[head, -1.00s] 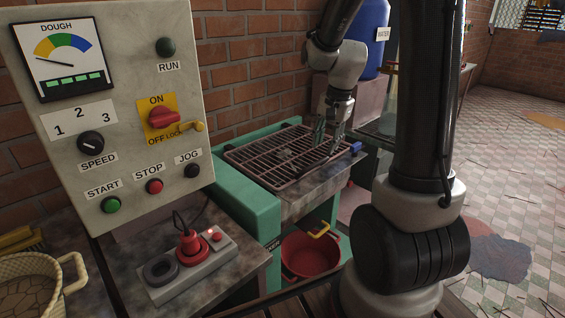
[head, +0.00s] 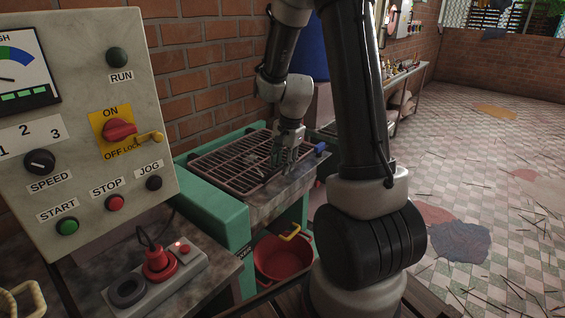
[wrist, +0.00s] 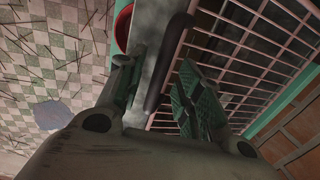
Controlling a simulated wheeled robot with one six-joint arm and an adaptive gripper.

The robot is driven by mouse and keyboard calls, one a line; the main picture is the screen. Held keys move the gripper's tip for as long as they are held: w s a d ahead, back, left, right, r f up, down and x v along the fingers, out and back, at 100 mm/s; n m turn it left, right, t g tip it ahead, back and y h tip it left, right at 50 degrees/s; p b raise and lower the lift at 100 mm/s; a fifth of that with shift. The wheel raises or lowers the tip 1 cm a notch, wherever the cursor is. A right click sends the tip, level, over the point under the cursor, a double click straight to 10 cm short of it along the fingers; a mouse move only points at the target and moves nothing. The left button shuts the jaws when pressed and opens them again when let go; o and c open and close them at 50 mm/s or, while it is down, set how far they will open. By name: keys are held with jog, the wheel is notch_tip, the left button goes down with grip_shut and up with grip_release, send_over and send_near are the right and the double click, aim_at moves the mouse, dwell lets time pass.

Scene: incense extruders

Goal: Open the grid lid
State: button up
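The grid lid (head: 222,166) is a dark reddish-brown metal grid lying flat on the green-framed machine (head: 215,205). In the wrist view the grid (wrist: 245,45) fills the upper right. A dark, rounded handle bar (wrist: 168,62) runs along its edge. My gripper (head: 283,163) points down at the lid's front right edge. In the wrist view its two green-padded fingers (wrist: 160,62) are apart, with the handle bar showing between them. I cannot tell whether either finger touches the bar.
A control panel (head: 85,150) with buttons and a red switch stands at the left. A red basin (head: 283,260) sits below the machine. A blue barrel (head: 309,75) stands behind my arm. A blue knob (head: 320,148) is right of the lid. The tiled floor at right is mostly open.

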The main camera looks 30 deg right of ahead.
grip_shut()
